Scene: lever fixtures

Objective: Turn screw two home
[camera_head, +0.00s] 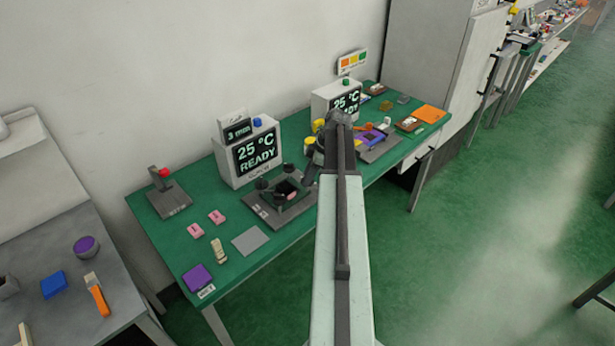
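A dark grey fixture (266,214) lies on the green table in front of the left display box. It has black knobs standing on it, one at its left (262,184) and one at its back (288,168). A small pink piece (292,195) shows in its black middle. I cannot tell which knob is screw two, as the labels are too small to read. My arm hides part of the table to the right.
The left display box (255,157) reads 25 °C READY, and a second box (337,98) stands farther right. A red-tipped lever (164,173), pink blocks (217,217), a grey plate (250,241) and a purple block (197,278) are on the left part of the table.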

